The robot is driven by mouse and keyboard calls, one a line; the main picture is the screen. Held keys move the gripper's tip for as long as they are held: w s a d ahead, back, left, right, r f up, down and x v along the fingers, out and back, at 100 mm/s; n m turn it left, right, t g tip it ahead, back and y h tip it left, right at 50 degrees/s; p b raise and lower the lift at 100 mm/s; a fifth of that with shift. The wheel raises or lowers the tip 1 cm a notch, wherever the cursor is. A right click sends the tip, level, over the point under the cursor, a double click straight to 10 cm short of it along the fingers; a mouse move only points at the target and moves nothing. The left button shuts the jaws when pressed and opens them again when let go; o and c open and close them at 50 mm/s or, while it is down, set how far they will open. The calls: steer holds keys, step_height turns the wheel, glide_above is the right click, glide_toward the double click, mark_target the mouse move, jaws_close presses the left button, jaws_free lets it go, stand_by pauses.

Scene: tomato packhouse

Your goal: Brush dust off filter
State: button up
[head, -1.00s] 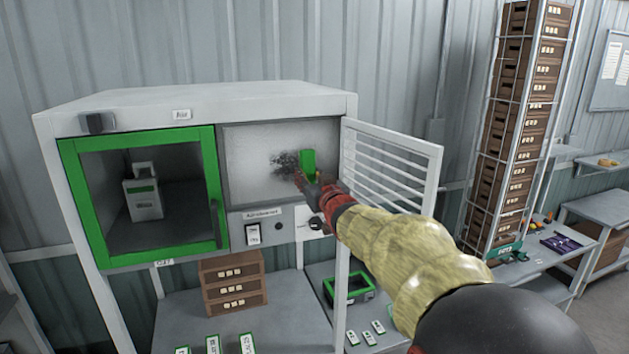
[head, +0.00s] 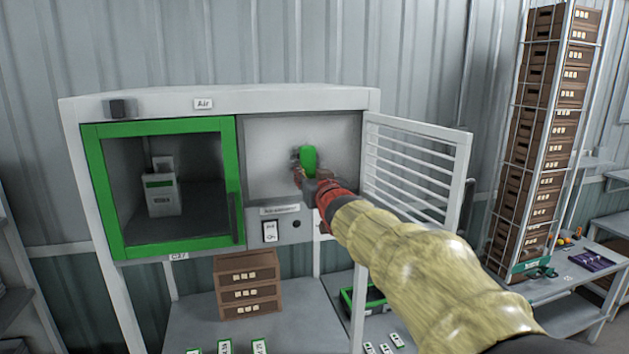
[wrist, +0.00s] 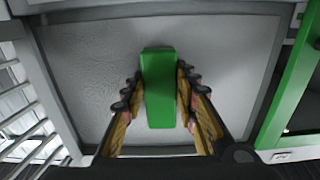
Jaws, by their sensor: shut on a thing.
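The filter (head: 262,160) is a pale grey panel in an open recess at the right of the cabinet. It fills most of the wrist view (wrist: 90,75), where its visible face looks even grey with no dark patch. My gripper (head: 308,180) is shut on a green brush (head: 309,158) and holds it up at the filter's right half. In the wrist view the green brush (wrist: 159,88) sits between both fingers. Its bristles are hidden, so I cannot tell whether they touch. A small dark area shows beside the brush in the head view; I cannot tell whether it is dust or my fingers.
A white slatted door (head: 415,180) stands open right of the recess, close to my arm. A green-framed window (head: 110,195) is to the left. Below are brown drawers (head: 247,285) and a switch (head: 270,231). A caged stack of brown crates (head: 545,140) stands at right.

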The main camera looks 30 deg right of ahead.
mark_target(290, 163)
steer(key=a+b, duration=0.2)
steer(key=b, duration=0.2)
steer(key=w+a+b, duration=0.1)
steer(key=b, duration=0.3)
steer(key=shift+a, duration=0.4)
steer(key=shift+r+p, duration=0.9)
steer(key=shift+r, duration=0.05)
steer(key=d+p, duration=0.1)
steer(key=p, duration=0.3)
steer(key=shift+s+d, duration=0.15)
steer(key=shift+d, duration=0.05)
steer(key=shift+d+p, duration=0.1)
steer(key=shift+p, duration=0.4)
steer(key=d+p, duration=0.2)
steer(key=p, duration=0.1)
steer(key=shift+s+f+p, duration=0.1)
steer(key=shift+s+p, duration=0.2)
steer(key=shift+s, duration=0.1)
steer(key=shift+d, duration=0.1)
